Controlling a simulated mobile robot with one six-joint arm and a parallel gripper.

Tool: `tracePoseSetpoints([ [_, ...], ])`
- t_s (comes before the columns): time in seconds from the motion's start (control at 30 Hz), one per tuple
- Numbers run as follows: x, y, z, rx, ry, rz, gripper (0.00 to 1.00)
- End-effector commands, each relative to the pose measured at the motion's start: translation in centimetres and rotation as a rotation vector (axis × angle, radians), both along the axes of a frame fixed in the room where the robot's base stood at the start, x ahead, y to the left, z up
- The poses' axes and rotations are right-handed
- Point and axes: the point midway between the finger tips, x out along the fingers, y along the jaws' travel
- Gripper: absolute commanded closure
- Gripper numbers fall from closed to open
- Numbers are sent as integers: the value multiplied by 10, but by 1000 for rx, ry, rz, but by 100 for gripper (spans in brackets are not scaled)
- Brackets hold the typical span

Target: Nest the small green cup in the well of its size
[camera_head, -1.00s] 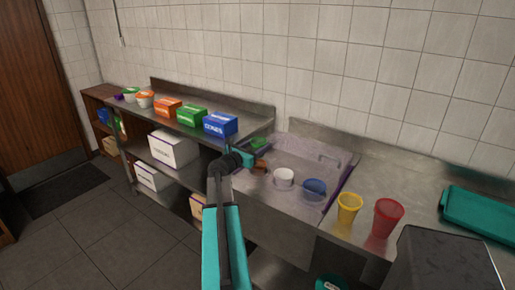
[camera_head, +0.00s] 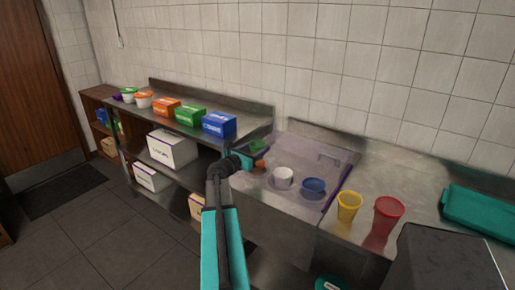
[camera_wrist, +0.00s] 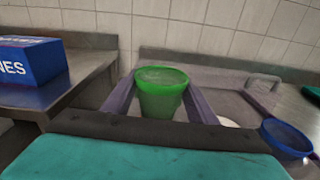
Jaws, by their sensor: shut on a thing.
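A small green cup (camera_wrist: 162,98) stands upright between the two grey-purple fingers of my gripper (camera_wrist: 160,112) in the wrist view, and my gripper is shut on it. In the head view the green cup (camera_head: 258,144) is at the far left of the clear purple-edged tray (camera_head: 330,163), just beyond my gripper (camera_head: 260,157). The tray also holds a white cup (camera_head: 283,176) and a blue cup (camera_head: 313,186). The bottom of the green cup is hidden, so I cannot tell whether it touches the tray. The empty wells are not clear to see.
A small orange-brown thing (camera_head: 260,164) shows beside my gripper; I cannot tell what it is. A blue box (camera_head: 219,125) stands on the left shelf.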

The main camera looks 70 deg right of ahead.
Motion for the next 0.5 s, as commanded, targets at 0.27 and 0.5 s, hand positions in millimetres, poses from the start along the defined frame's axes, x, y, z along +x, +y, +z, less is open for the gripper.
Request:
tracePoseSetpoints([
  [0.27,0,0,-14,0,0,-1,69],
  [0.5,-1,0,-18,0,0,-1,69],
])
